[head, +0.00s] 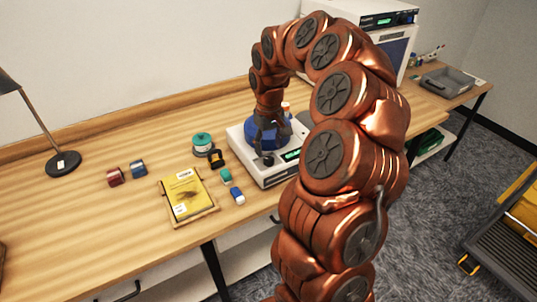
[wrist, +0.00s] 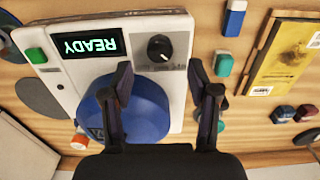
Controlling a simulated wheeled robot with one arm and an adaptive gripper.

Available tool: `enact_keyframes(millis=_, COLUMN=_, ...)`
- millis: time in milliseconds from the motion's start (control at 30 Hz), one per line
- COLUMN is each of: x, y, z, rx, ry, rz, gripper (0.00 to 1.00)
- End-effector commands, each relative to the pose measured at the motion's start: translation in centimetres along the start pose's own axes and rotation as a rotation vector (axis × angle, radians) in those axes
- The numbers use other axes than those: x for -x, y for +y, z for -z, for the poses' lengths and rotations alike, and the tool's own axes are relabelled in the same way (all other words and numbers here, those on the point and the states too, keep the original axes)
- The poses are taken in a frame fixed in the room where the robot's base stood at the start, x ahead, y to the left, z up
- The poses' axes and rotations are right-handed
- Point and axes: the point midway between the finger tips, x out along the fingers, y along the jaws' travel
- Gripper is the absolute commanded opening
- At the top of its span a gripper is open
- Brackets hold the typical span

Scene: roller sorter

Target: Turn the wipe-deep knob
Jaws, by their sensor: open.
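The white machine (head: 262,180) stands on the wooden bench, with a lit display (wrist: 89,46) reading READY upside down in the wrist view. A small black knob (wrist: 160,47) with a pale pointer mark sits on its front panel. The knob also shows in the head view (head: 267,161). My gripper (wrist: 160,68) is open and empty. In the wrist view its two fingertips lie on either side of the knob's position, a little below it in the picture, and apart from it. I cannot tell the height gap. Any knob label is unreadable.
A blue round part (wrist: 150,108) rises from the machine behind the knob. A green button (wrist: 36,55) is beside the display. A yellow book (head: 187,195), small blue and teal items and a teal-topped roll (head: 202,141) lie to the left.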

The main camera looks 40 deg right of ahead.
Motion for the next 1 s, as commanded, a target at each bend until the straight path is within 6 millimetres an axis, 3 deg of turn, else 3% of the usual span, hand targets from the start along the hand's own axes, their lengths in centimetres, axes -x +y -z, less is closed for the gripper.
enact_keyframes(millis=300, x=-3.9, y=0.0, z=-0.1, rx=0.001, ry=-0.004, rz=0.000, gripper=0.60)
enact_keyframes(millis=700, x=-4.8, y=0.0, z=0.0, rx=-0.001, ry=0.002, rz=0.000, gripper=0.60)
enact_keyframes(millis=1000, x=-4.8, y=0.0, z=0.0, rx=0.000, ry=0.001, rz=0.000, gripper=0.30)
